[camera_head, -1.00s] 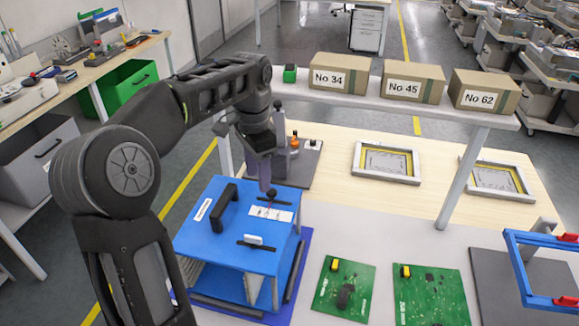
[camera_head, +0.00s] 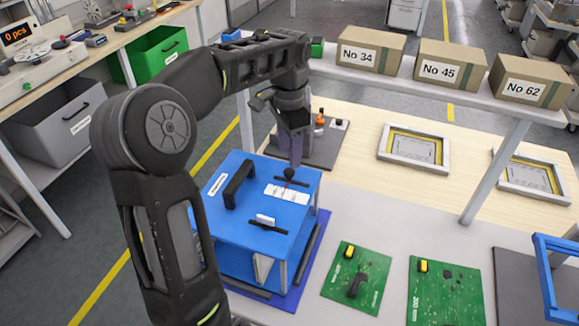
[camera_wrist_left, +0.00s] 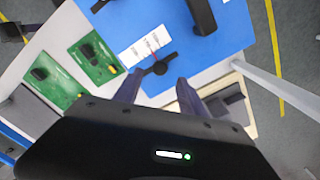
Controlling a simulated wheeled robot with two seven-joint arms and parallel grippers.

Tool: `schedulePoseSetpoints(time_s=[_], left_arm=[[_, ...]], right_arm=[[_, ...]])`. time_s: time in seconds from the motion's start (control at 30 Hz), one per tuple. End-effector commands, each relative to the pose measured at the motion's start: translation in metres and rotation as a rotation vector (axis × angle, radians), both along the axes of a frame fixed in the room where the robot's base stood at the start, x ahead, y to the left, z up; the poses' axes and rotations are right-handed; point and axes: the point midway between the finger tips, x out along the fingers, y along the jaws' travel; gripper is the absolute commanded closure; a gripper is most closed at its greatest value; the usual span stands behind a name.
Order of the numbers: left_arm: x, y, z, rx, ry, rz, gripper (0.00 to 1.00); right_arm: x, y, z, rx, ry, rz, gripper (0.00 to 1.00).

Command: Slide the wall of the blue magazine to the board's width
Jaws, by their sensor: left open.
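The blue magazine (camera_head: 236,187) stands on a dark blue mat at the table's left part. Its top has a black handle, a white printed label strip (camera_head: 283,193), a white tab (camera_head: 265,219) in a dark slot, and a dark round knob (camera_head: 289,173) in another slot. My left gripper (camera_head: 293,163) points down at this knob from above. In the left wrist view its two fingers are open (camera_wrist_left: 160,82), and the knob (camera_wrist_left: 160,68) shows between and just beyond the tips. I cannot tell whether they touch it. My right gripper is not in view.
Two green boards (camera_head: 357,279) (camera_head: 446,290) lie right of the magazine. A blue frame (camera_head: 545,272) stands at the right edge. A shelf with boxes (camera_head: 372,50) and its post (camera_head: 494,172) rise behind. Two grey framed trays (camera_head: 413,149) lie at the back.

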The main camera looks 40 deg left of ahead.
Motion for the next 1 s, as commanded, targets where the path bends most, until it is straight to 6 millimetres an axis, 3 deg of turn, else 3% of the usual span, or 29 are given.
schedulePoseSetpoints(time_s=[0.3,0.67,1.0], left_arm=[[0.000,0.000,-0.045,-0.001,0.003,0.000,0.52],[0.000,0.000,-0.052,0.000,-0.001,0.000,0.52],[0.000,0.000,-0.051,0.000,-0.001,0.001,0.80]], right_arm=[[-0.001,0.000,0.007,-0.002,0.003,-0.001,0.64],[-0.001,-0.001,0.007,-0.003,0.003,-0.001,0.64],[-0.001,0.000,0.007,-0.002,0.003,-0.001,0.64]])
